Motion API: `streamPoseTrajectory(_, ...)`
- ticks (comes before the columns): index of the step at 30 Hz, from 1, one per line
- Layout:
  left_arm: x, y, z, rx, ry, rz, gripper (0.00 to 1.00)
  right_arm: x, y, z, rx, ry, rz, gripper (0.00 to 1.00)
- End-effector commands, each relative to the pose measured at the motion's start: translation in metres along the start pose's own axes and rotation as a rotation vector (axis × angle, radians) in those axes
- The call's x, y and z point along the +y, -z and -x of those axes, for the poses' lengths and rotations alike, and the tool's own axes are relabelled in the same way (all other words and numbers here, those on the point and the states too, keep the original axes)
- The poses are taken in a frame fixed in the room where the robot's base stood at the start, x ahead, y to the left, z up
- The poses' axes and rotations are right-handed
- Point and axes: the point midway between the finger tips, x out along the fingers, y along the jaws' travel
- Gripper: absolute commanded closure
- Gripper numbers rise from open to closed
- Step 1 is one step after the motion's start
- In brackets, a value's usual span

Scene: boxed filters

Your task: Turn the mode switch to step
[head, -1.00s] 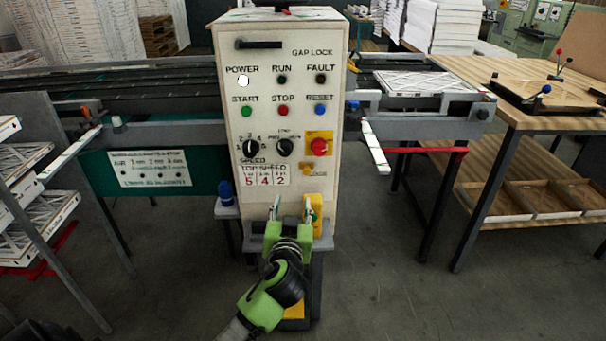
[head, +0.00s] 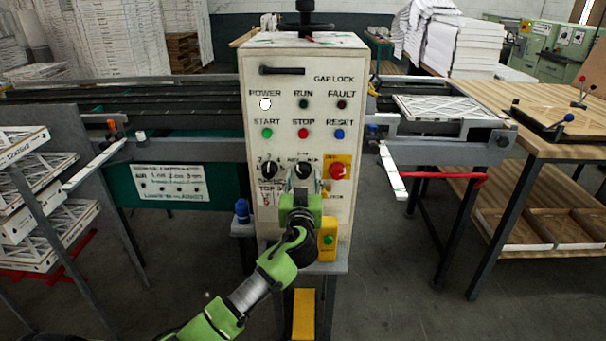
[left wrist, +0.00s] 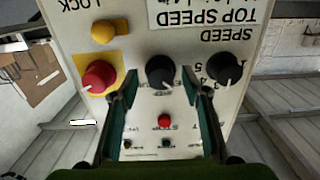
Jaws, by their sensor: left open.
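The mode switch (head: 304,171) is the right one of two black knobs on the white control panel (head: 347,130). Its lower part is partly hidden by my gripper in the head view. My left gripper (head: 303,187) is open in front of it. In the left wrist view, which shows the panel upside down, the mode switch (left wrist: 160,71) lies between the tips of the open left gripper (left wrist: 158,86). I cannot tell whether the fingers touch it. Its pointer direction and labels are too small to read surely. My right gripper is not in view.
The speed knob (head: 269,170) is close on the left, and the red emergency button (head: 338,171) on its yellow plate is close on the right. START, STOP and RESET buttons sit above. A yellow box with a green button (head: 328,239) is below.

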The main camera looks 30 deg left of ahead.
Motion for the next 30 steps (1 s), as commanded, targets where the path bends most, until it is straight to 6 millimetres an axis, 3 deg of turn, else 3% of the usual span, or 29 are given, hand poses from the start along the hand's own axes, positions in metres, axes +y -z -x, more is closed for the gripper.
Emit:
streamPoseTrajectory(4,-0.0005,0.0004,-0.0102,0.0,0.001,0.0,0.57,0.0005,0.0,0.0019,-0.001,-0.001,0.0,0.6)
streamPoseTrajectory(13,-0.0005,-0.0004,-0.0124,-0.001,0.001,0.0,0.57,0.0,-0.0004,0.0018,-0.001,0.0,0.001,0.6)
streamPoseTrajectory(14,-0.0005,-0.0004,-0.0123,-0.001,0.001,0.0,0.6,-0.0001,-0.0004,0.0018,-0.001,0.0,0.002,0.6)
streamPoseTrajectory(18,-0.0004,-0.0003,-0.0122,0.0,0.001,0.0,0.96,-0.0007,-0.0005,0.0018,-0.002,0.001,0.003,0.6)
streamPoseTrajectory(30,-0.0004,-0.0006,-0.012,-0.001,0.0,-0.046,0.96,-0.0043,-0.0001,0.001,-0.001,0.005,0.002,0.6)
